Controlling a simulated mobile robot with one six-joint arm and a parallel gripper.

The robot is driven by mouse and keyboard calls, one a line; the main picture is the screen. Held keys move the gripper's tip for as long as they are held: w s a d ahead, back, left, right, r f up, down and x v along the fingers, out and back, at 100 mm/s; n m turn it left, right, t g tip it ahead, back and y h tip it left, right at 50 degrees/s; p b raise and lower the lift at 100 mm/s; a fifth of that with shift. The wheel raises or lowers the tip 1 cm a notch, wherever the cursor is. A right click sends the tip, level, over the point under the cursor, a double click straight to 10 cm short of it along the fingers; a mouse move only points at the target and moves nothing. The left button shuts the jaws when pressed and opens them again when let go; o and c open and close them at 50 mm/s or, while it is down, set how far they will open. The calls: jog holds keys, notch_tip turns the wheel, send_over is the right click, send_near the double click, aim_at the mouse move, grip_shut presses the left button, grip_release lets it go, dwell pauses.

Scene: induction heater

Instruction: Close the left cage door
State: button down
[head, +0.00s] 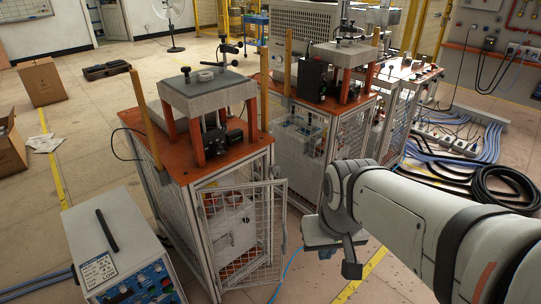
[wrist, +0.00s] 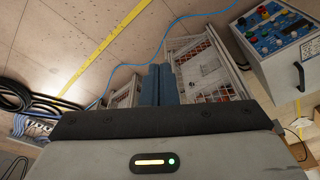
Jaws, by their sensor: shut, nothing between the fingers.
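The nearer left cage (head: 183,200) has an orange top and wire-mesh sides. Its mesh door (head: 264,245) faces the front right and stands ajar, its right edge sticking out past the cage post. Through the mesh I see a pale box (head: 232,222) with orange parts inside. In the wrist view, a mesh panel (wrist: 205,70) is right of the fingers, and another mesh panel (wrist: 122,98) is left of them. My gripper (head: 351,268) is shut and empty, right of the door and apart from it. Its fingers also show in the wrist view (wrist: 157,84).
A control box (head: 115,245) stands left of the cage. A second caged machine (head: 300,135) is behind to the right. A blue cable (head: 290,262) and yellow floor line (head: 362,275) run near my gripper. Black hoses (head: 500,185) lie at right.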

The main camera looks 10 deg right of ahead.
jog(key=w+f+t+b, duration=0.1)
jog(key=w+f+t, duration=0.3)
jog(key=w+f, duration=0.5)
jog(key=w+f+t, duration=0.3)
jog(key=w+f, duration=0.2)
jog(key=w, duration=0.8)
jog(key=t+y+b, duration=0.1)
jog(key=t+b, duration=0.1)
jog(key=t, duration=0.7)
send_near(285, 198)
jog(key=shift+n, duration=0.4)
jog(key=w+p, duration=0.1)
jog(key=w, duration=0.2)
jog(key=w+p, duration=0.1)
jog(key=w, duration=0.3)
jog(key=shift+a+r, duration=0.15)
jog(key=shift+a, duration=0.05)
